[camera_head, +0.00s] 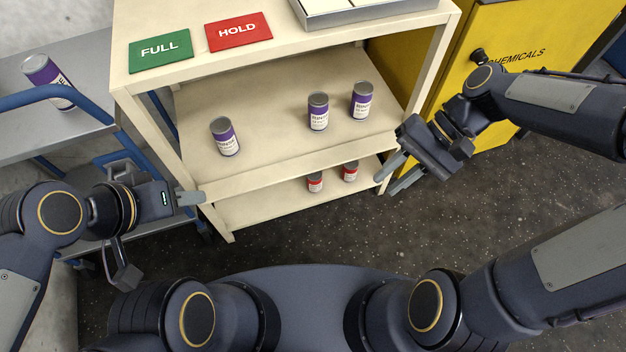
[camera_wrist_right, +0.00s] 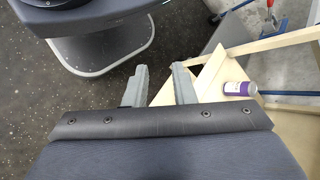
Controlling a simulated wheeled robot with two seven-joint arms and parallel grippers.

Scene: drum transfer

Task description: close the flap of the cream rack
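The cream rack (camera_head: 290,75) stands ahead of me with a top board, a middle shelf and a lower shelf. A cream strip (camera_head: 290,180) runs along the middle shelf's front edge; I cannot tell for sure whether it is the flap, or its angle. My left gripper (camera_head: 197,198) is by the strip's left end, seen edge-on, so its opening is unclear. My right gripper (camera_head: 398,172) is open and empty near the rack's right front post. In the right wrist view its two fingers (camera_wrist_right: 161,85) stand apart, with part of the rack (camera_wrist_right: 218,72) beyond them.
Three purple-and-white drums (camera_head: 318,112) stand on the middle shelf, and two red ones (camera_head: 315,182) below. A green FULL sign (camera_head: 160,51) and red HOLD sign (camera_head: 238,32) lie on top. A blue-railed cart (camera_head: 60,130) is left, a yellow cabinet (camera_head: 500,45) right.

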